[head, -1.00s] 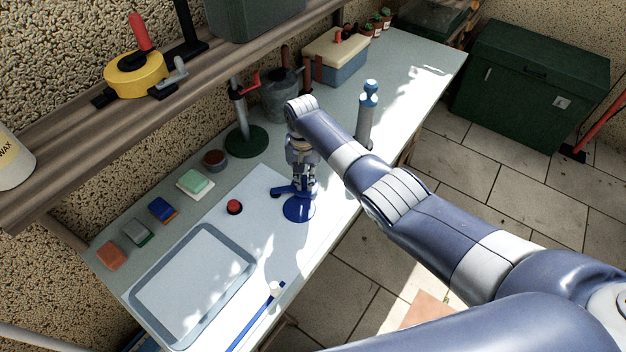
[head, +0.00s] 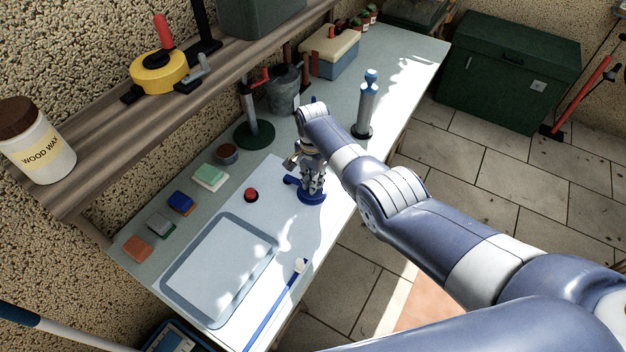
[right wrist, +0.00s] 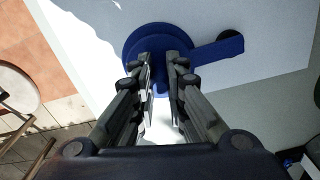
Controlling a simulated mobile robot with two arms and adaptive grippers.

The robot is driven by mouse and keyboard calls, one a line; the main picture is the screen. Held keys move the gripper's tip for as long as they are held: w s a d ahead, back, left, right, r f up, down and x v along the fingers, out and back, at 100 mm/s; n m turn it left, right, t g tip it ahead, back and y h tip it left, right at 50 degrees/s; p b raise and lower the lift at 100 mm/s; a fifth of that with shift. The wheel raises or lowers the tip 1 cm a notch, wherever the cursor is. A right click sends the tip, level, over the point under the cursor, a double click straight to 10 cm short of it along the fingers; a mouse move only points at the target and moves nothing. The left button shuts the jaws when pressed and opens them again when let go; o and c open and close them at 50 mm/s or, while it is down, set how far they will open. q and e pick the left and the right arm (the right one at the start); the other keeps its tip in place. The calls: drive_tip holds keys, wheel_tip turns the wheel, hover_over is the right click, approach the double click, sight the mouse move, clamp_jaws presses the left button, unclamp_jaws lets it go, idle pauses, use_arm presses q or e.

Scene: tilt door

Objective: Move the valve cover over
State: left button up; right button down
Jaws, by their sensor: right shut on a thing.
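The valve cover (head: 310,198) is a blue round disc with a flat blue arm reaching out to the left, lying on the pale board on the workbench. In the right wrist view, the cover (right wrist: 141,38) is at the top and its arm (right wrist: 215,50) points right, beside a dark round spot (right wrist: 230,36). My right gripper (head: 313,190) points down at the cover from above. In the right wrist view, its fingers (right wrist: 160,62) are shut on the raised blue middle part of the cover. The fingers hide part of the disc. My left gripper is not in view.
A red button (head: 251,195) is left of the cover. A grey-rimmed tray (head: 173,283) and a blue stick (head: 272,312) lie nearer. A blue-and-grey cylinder (head: 366,105) and a green-based stand (head: 254,134) stand farther back. The bench's front edge is close on the right.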

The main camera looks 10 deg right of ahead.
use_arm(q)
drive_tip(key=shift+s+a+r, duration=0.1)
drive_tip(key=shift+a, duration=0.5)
use_arm(e)
drive_tip(key=shift+s+a+m, duration=0.1)
drive_tip(key=shift+a+m, duration=0.1)
drive_tip(key=shift+m, duration=0.1)
drive_tip(key=c, duration=1.6)
unclamp_jaws()
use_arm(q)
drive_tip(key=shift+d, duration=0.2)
use_arm(e)
drive_tip(key=shift+o, duration=0.2)
drive_tip(key=shift+s, duration=0.1)
wheel_tip(320, 180, up, 12)
